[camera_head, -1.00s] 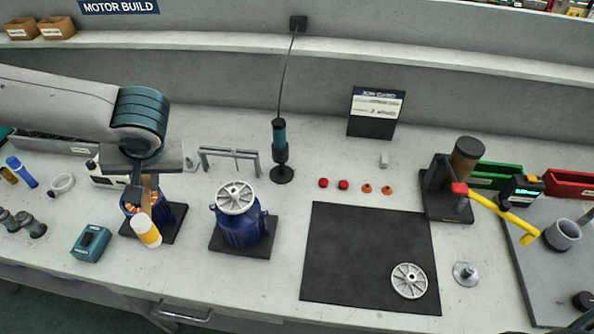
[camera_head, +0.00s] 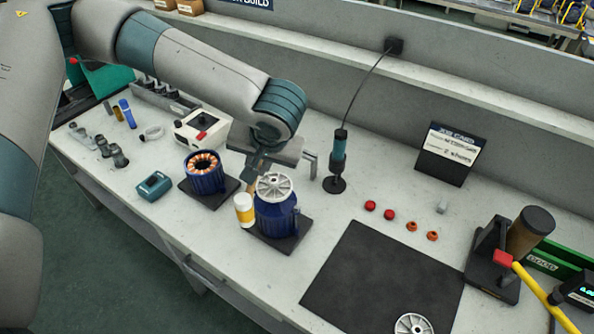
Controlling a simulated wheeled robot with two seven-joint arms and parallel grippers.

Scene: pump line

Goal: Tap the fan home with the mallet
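My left gripper (camera_head: 256,172) is shut on the wooden handle of the mallet, beside the fan. The mallet's white and yellow head (camera_head: 244,211) hangs at the handle's lower end, just left of the blue motor (camera_head: 276,217). I cannot tell whether the head touches the motor. The grey spoked fan (camera_head: 275,186) lies on top of the motor, which stands upright on a dark base plate. How fully the fan is seated does not show. My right gripper is out of view.
An open blue stator housing with copper windings (camera_head: 205,172) stands to the left, with a teal box (camera_head: 154,186) nearby. A screwdriver on a cord (camera_head: 339,150) stands behind. A black mat (camera_head: 383,280) carries another fan (camera_head: 413,325). A press with a yellow lever (camera_head: 500,255) stands right.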

